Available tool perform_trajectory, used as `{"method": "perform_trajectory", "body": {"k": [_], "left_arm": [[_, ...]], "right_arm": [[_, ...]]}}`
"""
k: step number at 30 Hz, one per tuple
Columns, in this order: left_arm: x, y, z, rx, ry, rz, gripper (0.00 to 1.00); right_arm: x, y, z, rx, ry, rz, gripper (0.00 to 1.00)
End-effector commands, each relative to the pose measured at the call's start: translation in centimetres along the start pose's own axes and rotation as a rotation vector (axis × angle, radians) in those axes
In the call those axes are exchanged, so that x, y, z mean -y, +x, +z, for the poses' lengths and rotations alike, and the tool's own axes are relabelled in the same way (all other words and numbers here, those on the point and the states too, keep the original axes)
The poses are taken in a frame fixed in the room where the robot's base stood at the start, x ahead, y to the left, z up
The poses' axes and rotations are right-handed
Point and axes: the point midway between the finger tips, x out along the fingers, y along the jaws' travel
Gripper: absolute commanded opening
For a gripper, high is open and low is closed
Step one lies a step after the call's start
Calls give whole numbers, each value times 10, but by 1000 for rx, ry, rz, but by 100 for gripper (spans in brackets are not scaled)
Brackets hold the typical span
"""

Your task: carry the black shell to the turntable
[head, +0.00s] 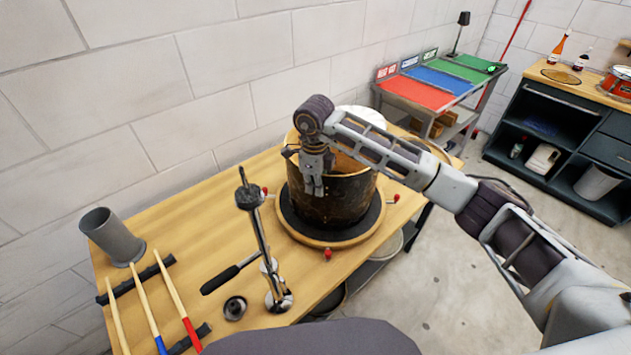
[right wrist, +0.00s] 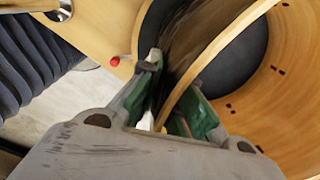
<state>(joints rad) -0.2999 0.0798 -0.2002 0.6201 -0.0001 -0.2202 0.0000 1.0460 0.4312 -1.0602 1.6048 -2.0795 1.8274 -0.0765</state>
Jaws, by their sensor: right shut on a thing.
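The black shell (head: 340,204) is a wide open cylinder with a dark, mottled outside and a pale wood inside. It stands upright over the round turntable (head: 312,239), which has a black top, a wooden rim and red knobs. I cannot tell if the shell's bottom edge touches the black top or hangs just above it. My right gripper (head: 314,187) points down at the shell's near side. In the right wrist view the gripper (right wrist: 173,92) is shut on the shell's wall (right wrist: 218,62), one finger inside and one outside. My left gripper is out of view.
A metal stand with a black lever (head: 262,240) stands close left of the turntable. A grey cup (head: 113,238) and several sticks on black racks (head: 150,280) lie further left. A side table with coloured mats (head: 435,82) stands behind. The wall runs along the bench's back.

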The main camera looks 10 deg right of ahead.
Motion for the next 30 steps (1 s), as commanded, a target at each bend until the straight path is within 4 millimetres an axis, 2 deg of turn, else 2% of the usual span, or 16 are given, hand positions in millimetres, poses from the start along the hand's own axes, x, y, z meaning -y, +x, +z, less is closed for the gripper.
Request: {"method": "perform_trajectory", "body": {"k": [10,11,15,30], "left_arm": [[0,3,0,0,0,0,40],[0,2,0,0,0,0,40],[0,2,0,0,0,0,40],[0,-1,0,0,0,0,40]], "right_arm": [[1,0,1,4,0,-5,0],[0,2,0,0,0,0,10],[0,2,0,0,0,0,28],[0,-1,0,0,0,0,28]]}}
